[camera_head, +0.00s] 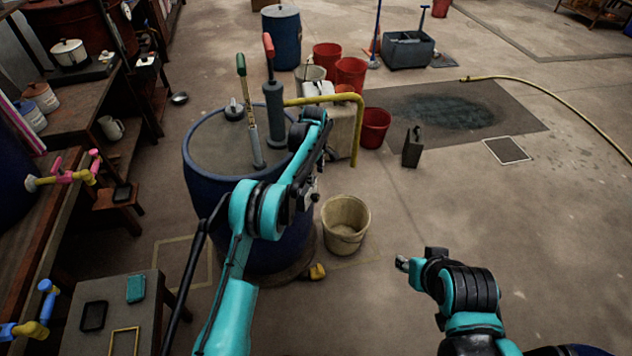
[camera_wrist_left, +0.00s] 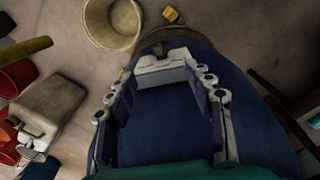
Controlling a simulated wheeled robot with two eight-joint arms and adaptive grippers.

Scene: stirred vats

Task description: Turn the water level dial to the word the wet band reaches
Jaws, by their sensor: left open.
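A big blue vat (camera_head: 210,185) with a grey top stands left of centre. A green-handled pale stick (camera_head: 248,110) and a red-handled grey rod (camera_head: 272,95) stand upright at its top. A wet band and its words cannot be made out. My left gripper (camera_head: 312,192) hangs at the vat's right side, partly hidden by its arm. In the wrist view its fingers (camera_wrist_left: 160,108) are apart, over the vat's blue wall (camera_wrist_left: 165,135). A pale block shows between them; I cannot tell what it is. No dial can be identified. My right gripper (camera_head: 402,264) is low at right, its fingers unclear.
A cream bucket (camera_head: 345,225) stands on the floor right of the vat, also in the wrist view (camera_wrist_left: 112,25). A yellow pipe (camera_head: 325,98), a pale jerrycan (camera_head: 340,128) and red buckets (camera_head: 351,72) crowd behind. A bench is at left. Floor at right is mostly clear.

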